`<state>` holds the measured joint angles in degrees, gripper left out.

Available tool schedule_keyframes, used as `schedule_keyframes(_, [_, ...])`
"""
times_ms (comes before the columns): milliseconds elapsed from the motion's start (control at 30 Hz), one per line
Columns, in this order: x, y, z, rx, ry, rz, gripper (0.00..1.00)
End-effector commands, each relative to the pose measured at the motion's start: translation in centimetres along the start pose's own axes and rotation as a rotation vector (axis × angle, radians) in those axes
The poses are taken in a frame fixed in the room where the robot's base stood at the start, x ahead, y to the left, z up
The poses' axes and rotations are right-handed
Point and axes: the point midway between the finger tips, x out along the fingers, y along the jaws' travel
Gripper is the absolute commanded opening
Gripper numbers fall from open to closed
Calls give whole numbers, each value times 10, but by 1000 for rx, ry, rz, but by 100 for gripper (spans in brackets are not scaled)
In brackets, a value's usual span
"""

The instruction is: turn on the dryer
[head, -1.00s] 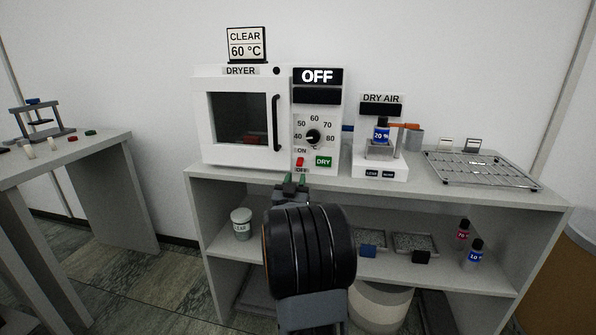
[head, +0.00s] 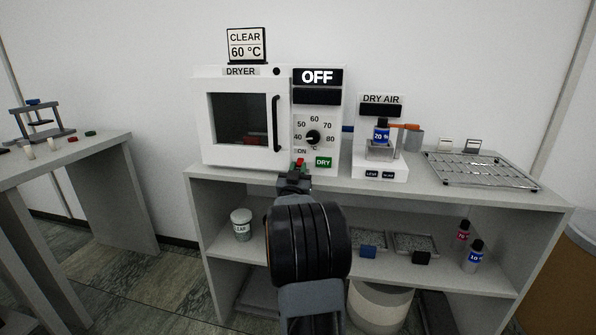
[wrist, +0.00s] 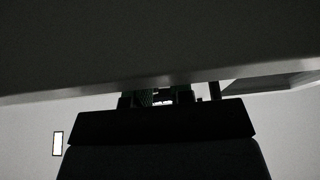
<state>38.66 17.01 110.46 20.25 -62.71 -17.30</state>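The white dryer (head: 228,157) stands on the bench with its door shut, and its display (head: 317,77) reads OFF. Below the temperature dial (head: 313,137) is a small red rocker switch (head: 299,162) under an ON label. My gripper (head: 294,176) is right in front of and just below the switch, at the bench's front edge; it covers the OFF label. I cannot tell whether it touches the switch. In the wrist view the fingers (wrist: 162,97) stand apart with a light gap between them, dark and partly hidden. The dial points near 40.
A green DRY button (head: 323,162) is right of the switch. The dry air unit (head: 380,173) and a wire rack (head: 484,170) stand further right on the bench (head: 420,192). In the wrist view a dark surface (wrist: 150,40) fills the top, close above the fingers.

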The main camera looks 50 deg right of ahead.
Motion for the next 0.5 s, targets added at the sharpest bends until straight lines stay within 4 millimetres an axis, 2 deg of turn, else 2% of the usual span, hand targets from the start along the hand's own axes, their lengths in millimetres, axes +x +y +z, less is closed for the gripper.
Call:
schedule_keyframes(33, [0,0,0,0,0,0,7])
schedule_keyframes(100, [0,0,0,0,0,0,0])
schedule_keyframes(333, [0,0,-3,1,-20,1,0])
schedule_keyframes(500, [2,0,-11,0,-95,1,0])
